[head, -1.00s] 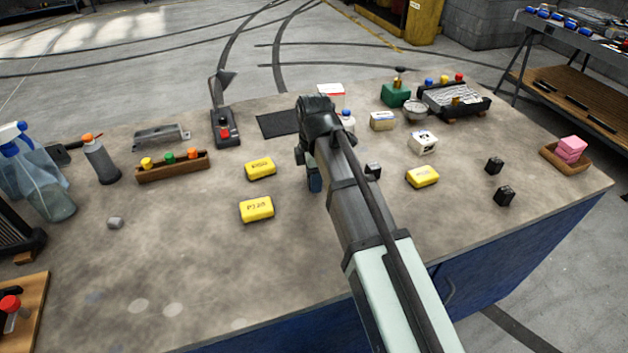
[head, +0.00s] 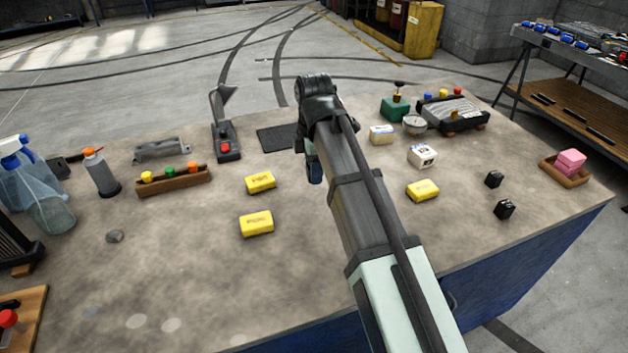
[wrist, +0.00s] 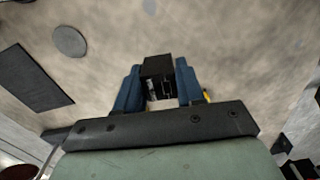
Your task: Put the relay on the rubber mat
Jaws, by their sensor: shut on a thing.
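The relay (wrist: 157,68), a small black block, is between the two blue fingers of my gripper (wrist: 160,88) in the wrist view. The gripper is shut on it. In the head view, my gripper (head: 314,170) is over the middle of the bench, and my own arm hides the relay. The rubber mat (head: 272,139), a flat dark rectangle, lies toward the back of the bench, beyond and left of the gripper. A dark flat rectangle, seemingly the mat (wrist: 32,78), shows at left in the wrist view, apart from the relay.
Two yellow boxes (head: 257,223) (head: 261,182) lie left of my arm, another (head: 422,191) right. Two black blocks (head: 504,210) (head: 494,179) stand farther right. A grey box with a red button (head: 227,143) stands left of the mat. A round grey disc (wrist: 70,41) shows in the wrist view.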

